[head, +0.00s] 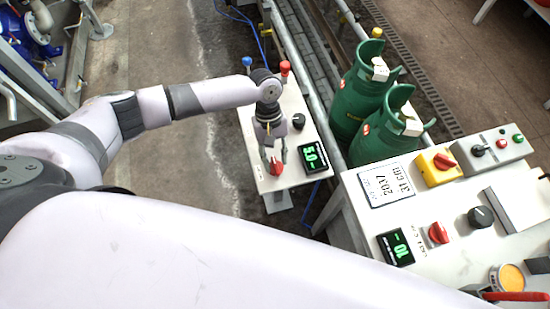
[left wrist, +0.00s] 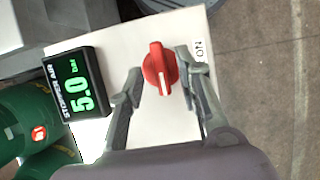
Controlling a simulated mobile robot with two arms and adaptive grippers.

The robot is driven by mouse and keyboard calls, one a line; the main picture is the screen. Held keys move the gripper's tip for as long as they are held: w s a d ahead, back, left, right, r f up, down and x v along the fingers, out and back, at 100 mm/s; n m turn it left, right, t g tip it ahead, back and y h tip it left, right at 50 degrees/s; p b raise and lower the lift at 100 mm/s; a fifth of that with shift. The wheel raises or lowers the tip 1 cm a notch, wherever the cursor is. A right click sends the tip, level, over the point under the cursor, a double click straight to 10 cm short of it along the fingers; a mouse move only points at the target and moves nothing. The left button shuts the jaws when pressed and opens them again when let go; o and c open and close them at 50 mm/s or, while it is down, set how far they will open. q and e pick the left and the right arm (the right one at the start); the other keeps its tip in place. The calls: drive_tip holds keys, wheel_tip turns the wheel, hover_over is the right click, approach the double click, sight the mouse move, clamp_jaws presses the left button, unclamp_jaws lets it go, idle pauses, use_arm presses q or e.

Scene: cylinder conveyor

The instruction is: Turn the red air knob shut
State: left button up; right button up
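The red air knob (left wrist: 160,68) sits on a white panel in the left wrist view, its white pointer line towards the bottom of the picture. An "ON" label (left wrist: 200,50) is to its right. The stopper air display (left wrist: 78,84) beside it reads 5.0 bar. My left gripper (left wrist: 158,64) is open, one finger on each side of the knob, with visible gaps. In the head view the left gripper (head: 275,156) hangs over the knob (head: 276,167), next to the display (head: 313,157). The right gripper is not in view.
The small white panel (head: 248,130) also carries a black knob (head: 298,121). Green gas cylinders (head: 362,85) stand to its right. A larger console (head: 455,265) at the right has another red knob (head: 438,233) and a yellow-based red switch (head: 445,162).

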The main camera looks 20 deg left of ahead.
use_arm(q)
drive_tip(key=shift+s+d+f, duration=0.1)
drive_tip(key=shift+s+f, duration=0.1)
drive_tip(key=shift+f, duration=0.45)
drive_tip(key=shift+c, duration=0.4)
clamp_jaws()
